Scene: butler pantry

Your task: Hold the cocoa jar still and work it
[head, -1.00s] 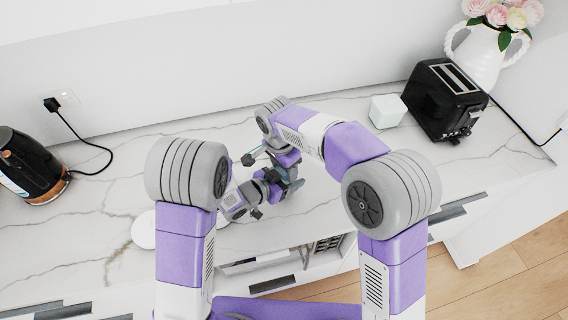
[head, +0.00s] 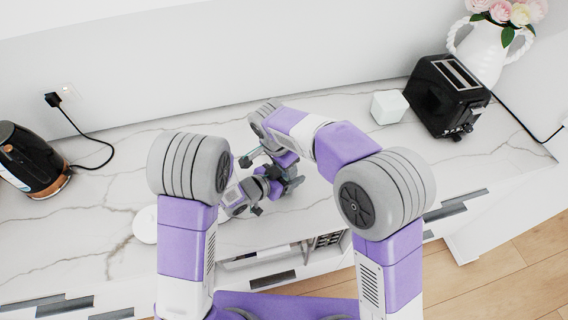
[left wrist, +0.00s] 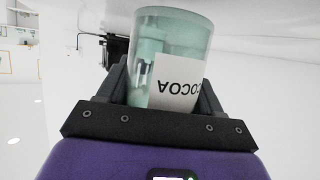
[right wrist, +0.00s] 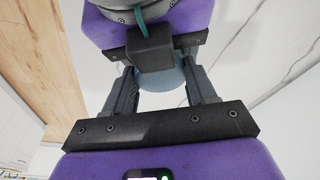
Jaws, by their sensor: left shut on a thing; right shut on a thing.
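The cocoa jar (left wrist: 173,40), a teal glass cylinder, shows in the left wrist view between the fingers of my left gripper (left wrist: 163,85). Its white label reads COCOA upside down. My left gripper is shut on the jar. In the right wrist view my right gripper (right wrist: 163,92) is shut on a pale blue rounded piece (right wrist: 164,98), with my left gripper just beyond it. I cannot tell whether this piece is the jar's lid or body. In the head view my left gripper (head: 276,187) and right gripper (head: 289,173) meet over the counter; the jar is mostly hidden.
On the marble counter (head: 100,230) stand a black kettle (head: 30,162) at the left, a white cube (head: 389,107), a black toaster (head: 445,95) and a white flower vase (head: 483,52) at the right. A white round disc (head: 146,225) lies left of my grippers. The counter's back middle is clear.

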